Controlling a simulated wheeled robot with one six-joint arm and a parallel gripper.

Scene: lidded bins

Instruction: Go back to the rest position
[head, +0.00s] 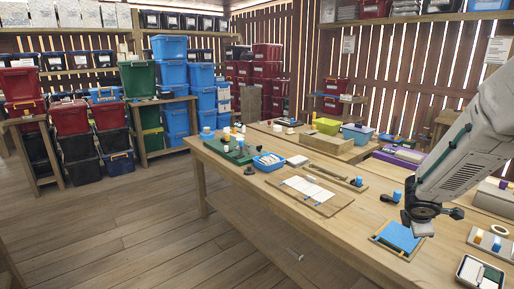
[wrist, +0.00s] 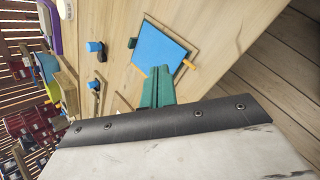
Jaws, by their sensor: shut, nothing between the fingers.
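My arm comes in from the right in the head view and ends in my gripper (head: 420,222), above the right part of the wooden workbench (head: 240,178). In the wrist view the green fingers of my gripper (wrist: 158,70) are together and empty. Their tips point towards a blue square panel (wrist: 160,46) in a thin wooden frame, apart from it as far as I can tell. The same panel (head: 398,237) lies just left of my gripper in the head view. The fingers are hard to make out in the head view.
Near my gripper are a blue-capped piece (head: 396,196), a tray (head: 480,272) at the front right and a purple box (head: 398,158) behind. A wooden board (head: 310,190) with white sheets lies left. Stacked bins (head: 172,90) stand behind; the floor (head: 110,220) at left is clear.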

